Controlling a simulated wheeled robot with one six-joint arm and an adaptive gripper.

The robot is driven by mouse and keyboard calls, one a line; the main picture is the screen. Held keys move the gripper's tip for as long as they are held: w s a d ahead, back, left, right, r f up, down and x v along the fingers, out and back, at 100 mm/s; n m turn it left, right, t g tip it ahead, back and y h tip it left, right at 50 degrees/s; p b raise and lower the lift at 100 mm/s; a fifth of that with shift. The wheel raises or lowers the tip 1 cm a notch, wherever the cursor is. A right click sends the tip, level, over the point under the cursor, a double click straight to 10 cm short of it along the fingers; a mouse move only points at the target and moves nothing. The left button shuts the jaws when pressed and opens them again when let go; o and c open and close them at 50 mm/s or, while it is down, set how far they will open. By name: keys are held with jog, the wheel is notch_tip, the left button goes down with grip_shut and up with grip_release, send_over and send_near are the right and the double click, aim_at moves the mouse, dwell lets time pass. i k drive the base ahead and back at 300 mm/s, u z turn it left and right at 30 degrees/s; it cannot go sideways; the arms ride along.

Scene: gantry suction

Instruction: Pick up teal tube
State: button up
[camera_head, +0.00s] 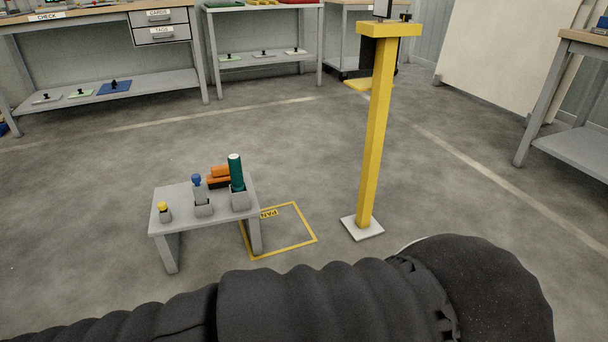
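The teal tube (236,173) stands upright in a grey holder (240,201) near the right end of a small low grey table (176,222). It has a pale top. My dark, ribbed arm crosses the bottom of the view, nearer the camera than the table. My gripper is not visible, so what it holds cannot be seen.
A blue-topped item (197,182) and a yellow-topped item (162,208) stand left of the tube, and an orange item (219,172) lies behind. A yellow post (374,140) stands to the right. A yellow floor outline (302,219) is beside the table. Benches line the back.

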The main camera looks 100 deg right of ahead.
aim_at(234, 161)
jog(key=z, duration=3.1)
